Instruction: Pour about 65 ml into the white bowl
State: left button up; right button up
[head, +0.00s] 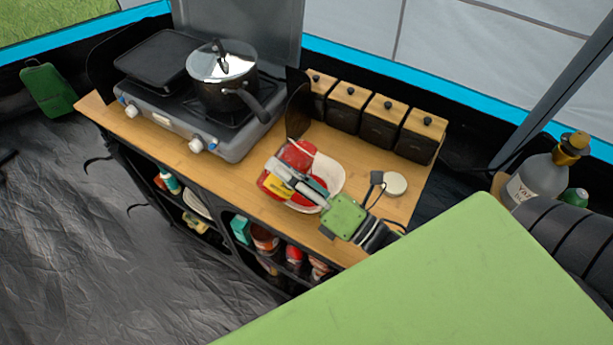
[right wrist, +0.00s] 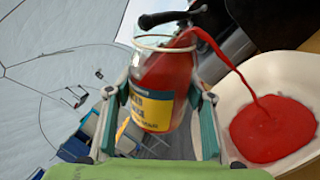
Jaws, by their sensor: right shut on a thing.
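The white bowl (head: 331,174) stands on the wooden counter. In the right wrist view the white bowl (right wrist: 288,73) has a pool of red liquid (right wrist: 270,128) in it. My right gripper (head: 297,180) is shut on a glass jar (right wrist: 163,85) of red liquid with a yellow and blue label. The jar is tilted towards the bowl, and a red stream (right wrist: 232,62) runs from its mouth into the pool. The jar (head: 278,186) hides part of the bowl in the head view. My left gripper is not in view.
A white round lid-like thing (head: 395,183) lies right of the bowl. Several black canisters (head: 382,121) with wooden lids stand behind. A stove (head: 190,125) with a lidded pot (head: 222,78) is at left. Bare counter (head: 222,178) lies between stove and jar.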

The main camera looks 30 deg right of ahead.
jog(key=shift+m, duration=0.4)
dwell(0.3)
jog(key=n+p, duration=0.1)
jog(key=r+n, duration=0.1)
jog(key=shift+d+r+n+y+p, duration=0.1)
jog(key=shift+n+y+p, duration=0.2)
jog(key=shift+n+p, duration=0.1)
jog(key=shift+n+g, duration=0.4)
jog(key=shift+n, duration=0.2)
jog(key=shift+f, duration=0.3)
